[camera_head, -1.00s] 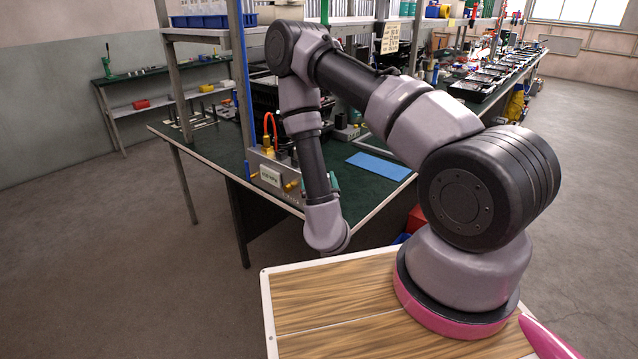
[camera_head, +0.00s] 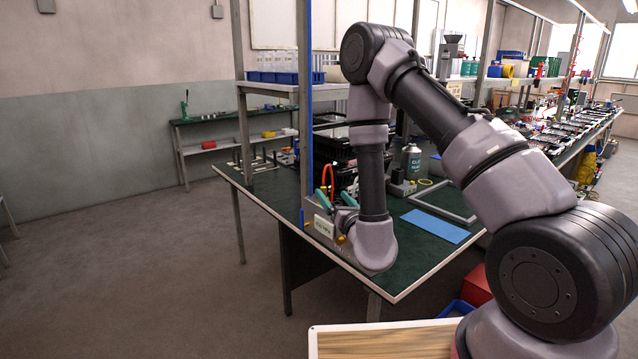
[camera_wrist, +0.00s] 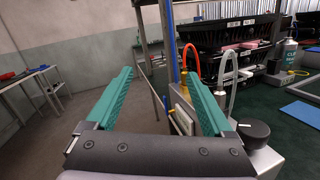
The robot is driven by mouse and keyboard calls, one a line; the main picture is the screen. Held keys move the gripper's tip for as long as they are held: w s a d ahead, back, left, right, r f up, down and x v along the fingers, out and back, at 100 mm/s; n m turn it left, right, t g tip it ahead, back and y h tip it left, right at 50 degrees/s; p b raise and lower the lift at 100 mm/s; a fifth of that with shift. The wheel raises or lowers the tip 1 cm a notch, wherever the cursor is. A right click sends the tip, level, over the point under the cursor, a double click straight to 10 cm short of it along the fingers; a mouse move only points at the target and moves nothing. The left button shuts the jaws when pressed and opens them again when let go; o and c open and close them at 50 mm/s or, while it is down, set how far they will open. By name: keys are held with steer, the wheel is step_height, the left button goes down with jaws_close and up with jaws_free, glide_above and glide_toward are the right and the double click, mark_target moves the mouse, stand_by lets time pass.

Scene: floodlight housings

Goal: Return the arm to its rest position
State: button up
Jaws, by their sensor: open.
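My gripper (camera_wrist: 158,62) is open, its two teal fingers spread well apart with nothing between them. In the head view the teal fingers of my gripper (camera_head: 334,198) show partly behind the wrist, over the near left edge of the green-topped bench. My arm is bent, with the forearm hanging down to the wrist. A small grey box with a label plate (camera_head: 323,226) and a red hose is close by the fingers in that view. In the wrist view the plate (camera_wrist: 181,112) lies beyond and beside the right finger; I cannot tell whether they touch.
The green bench (camera_head: 408,272) holds a blue mat (camera_head: 435,226), a grey frame (camera_head: 452,203), a spray can (camera_head: 411,160) and black crates (camera_head: 335,150). A blue upright post (camera_head: 305,90) rises near the gripper. Open floor (camera_head: 130,270) lies to the left.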

steer(key=s+a+r+n+g+y, duration=0.1)
steer(key=a+r+n+y, duration=0.1)
steer(key=a+r+y, duration=0.3)
steer(key=a+r+n+g+y, duration=0.1)
steer(key=r+n+y, duration=0.15)
steer(key=r, duration=0.35)
steer(key=s+a+r+n+g+y, duration=0.2)
steer(key=s+r+n+g+y, duration=0.1)
steer(key=s+r+n+g, duration=0.45)
steer(key=s+a+r+n+g+y, duration=0.2)
steer(key=s+r+n+g, duration=0.5)
steer(key=s+n+g, duration=0.2)
steer(key=s+d+f+n+g+h, duration=0.1)
steer(key=s+d+f+n+h, duration=0.1)
steer(key=s+d+n+h, duration=0.6)
steer(key=d+r+n+t+h, duration=0.1)
steer(key=d+t+h, duration=0.3)
steer(key=d, duration=0.5)
steer(key=w+d+r+n+t+h, duration=0.1)
steer(key=d+r+t+h, duration=0.2)
steer(key=d, duration=0.7)
steer(key=shift+w+d+r+t+h, duration=0.2)
steer(key=shift+r+t+h, duration=0.15)
steer(key=shift+t+h, duration=0.4)
